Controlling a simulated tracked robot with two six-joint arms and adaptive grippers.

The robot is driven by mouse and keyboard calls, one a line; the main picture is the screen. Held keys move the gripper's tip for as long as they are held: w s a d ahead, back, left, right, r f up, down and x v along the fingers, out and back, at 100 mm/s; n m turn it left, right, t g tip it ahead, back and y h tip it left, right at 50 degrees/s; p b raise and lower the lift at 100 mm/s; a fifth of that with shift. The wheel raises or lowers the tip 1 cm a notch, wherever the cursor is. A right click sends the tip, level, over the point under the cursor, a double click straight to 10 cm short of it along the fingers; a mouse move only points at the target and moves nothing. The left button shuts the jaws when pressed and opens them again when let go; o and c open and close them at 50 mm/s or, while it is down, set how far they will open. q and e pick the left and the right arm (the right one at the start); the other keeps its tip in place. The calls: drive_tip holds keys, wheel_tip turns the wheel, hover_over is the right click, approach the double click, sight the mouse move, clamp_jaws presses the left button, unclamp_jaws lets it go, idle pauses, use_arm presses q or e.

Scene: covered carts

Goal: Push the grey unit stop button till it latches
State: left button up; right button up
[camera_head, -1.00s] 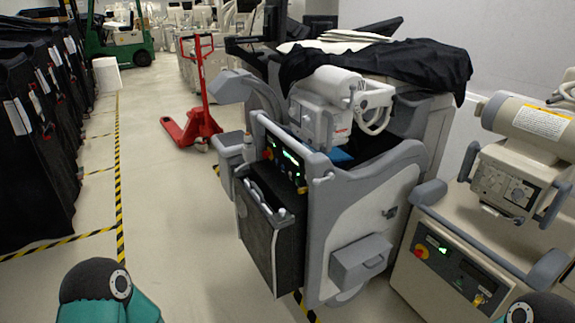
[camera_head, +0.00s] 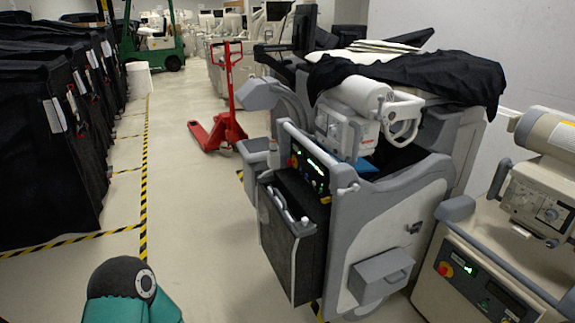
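The grey unit (camera_head: 395,235) is a grey and white cart at centre right with a black cloth over its top. Its dark control panel (camera_head: 312,172) faces front left, with lit green displays. A small red stop button (camera_head: 293,161) sits at the panel's left end; whether it is latched is too small to tell. A teal link of my arm with a black cap shows at the bottom left, well apart from the unit. Neither of my grippers is in view.
A beige unit (camera_head: 480,270) with its own red button (camera_head: 445,269) stands close on the right. A red pallet jack (camera_head: 222,125) and green forklift (camera_head: 155,45) stand behind. Black covered carts (camera_head: 50,150) line the left. The floor between is clear, with striped tape (camera_head: 145,180).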

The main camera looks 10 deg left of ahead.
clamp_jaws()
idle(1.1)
